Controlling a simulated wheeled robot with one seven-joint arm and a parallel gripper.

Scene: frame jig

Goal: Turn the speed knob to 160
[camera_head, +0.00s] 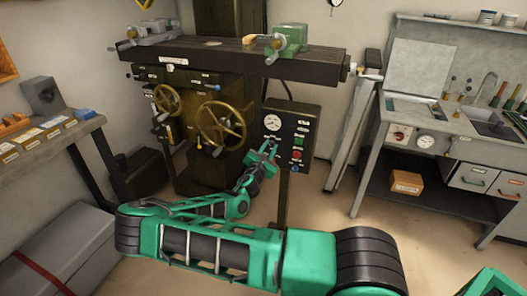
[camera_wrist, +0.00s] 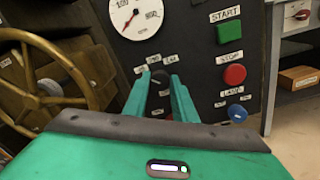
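The dark control panel (camera_head: 303,118) stands right of the green-and-brown machine. In the wrist view, a dark round knob (camera_wrist: 159,76) sits on it, with small white labels around it that are too blurred to read surely. A white dial (camera_wrist: 133,18) with a red needle is above the knob; the needle points down and left. My gripper (camera_wrist: 159,76) faces the panel, its two green fingers apart, one on each side of the knob. I cannot tell whether they touch it. In the head view my gripper (camera_head: 270,147) hides the knob.
A brass handwheel (camera_wrist: 35,80) is close on the left. A steel sink bench (camera_head: 455,145) stands further right.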

